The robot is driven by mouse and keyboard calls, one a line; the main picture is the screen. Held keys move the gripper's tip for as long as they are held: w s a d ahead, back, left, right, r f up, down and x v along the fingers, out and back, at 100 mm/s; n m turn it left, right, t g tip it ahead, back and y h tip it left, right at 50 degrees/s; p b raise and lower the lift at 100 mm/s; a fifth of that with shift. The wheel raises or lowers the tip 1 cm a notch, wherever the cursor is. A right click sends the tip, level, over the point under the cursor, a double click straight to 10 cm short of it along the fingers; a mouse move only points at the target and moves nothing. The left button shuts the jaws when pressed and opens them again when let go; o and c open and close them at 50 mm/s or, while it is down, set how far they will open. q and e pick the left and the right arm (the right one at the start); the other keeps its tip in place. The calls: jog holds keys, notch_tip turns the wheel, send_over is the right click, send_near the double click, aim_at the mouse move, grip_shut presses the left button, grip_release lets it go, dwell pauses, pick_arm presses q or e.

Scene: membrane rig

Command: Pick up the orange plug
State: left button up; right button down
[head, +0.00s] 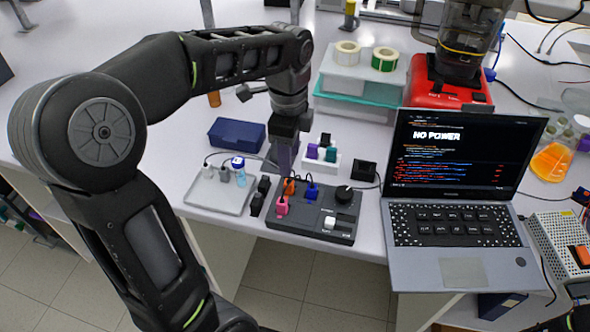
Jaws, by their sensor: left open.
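The small orange plug (289,187) stands at the back left of a dark control box (335,236). A pink plug (282,207) is just in front of it, and a blue plug (311,191) is to its right. My left gripper (279,170) comes down from above and is open, its fingers just behind and above the orange plug. The picture does not show clearly whether the fingers touch it. The lower part of the orange plug is hard to make out. My right gripper is not in view.
A grey tray (203,198) with small plugs and a blue box (237,135) are to the left. A white block with coloured plugs (321,163) stands behind the control box. A laptop (452,225) reading "NO POWER" is at the right. The table's front edge is close.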

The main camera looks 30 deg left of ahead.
aim_at(289, 180)
pick_arm(q)
jog(key=shift+w, duration=0.1)
jog(key=shift+s+r, duration=0.1)
jog(key=shift+s, duration=0.2)
jog(key=shift+w+f, duration=0.1)
jog(key=shift+f, duration=1.25)
jog(key=shift+f+p, duration=0.85)
jog(key=shift+f, duration=1.75)
grip_shut()
